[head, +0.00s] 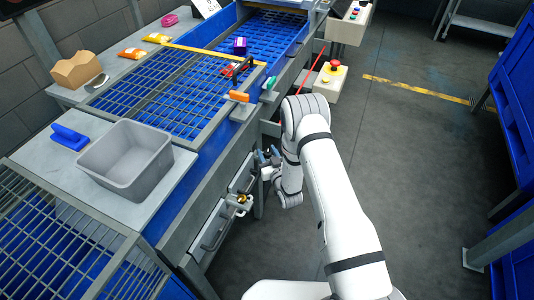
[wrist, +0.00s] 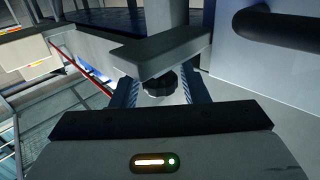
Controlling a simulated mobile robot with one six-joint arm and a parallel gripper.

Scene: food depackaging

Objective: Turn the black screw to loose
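The black screw (wrist: 160,84) is a dark ribbed knob under a grey metal bracket (wrist: 165,52) in the wrist view. My gripper (wrist: 160,96) has one finger on each side of the knob, with a visible gap on both sides. It is open and holds nothing. The lower part of the knob is partly hidden by the gripper body. In the head view my gripper (head: 268,160) is at the side of the blue conveyor frame, below the orange and green handles. I cannot make out the screw clearly there.
An orange handle (head: 236,96) and a green handle (head: 268,84) stick out above. Drawers with grey handles (head: 215,234) are near my gripper. A black bar (wrist: 285,25) is at the right in the wrist view. The floor (head: 420,150) to the right is clear.

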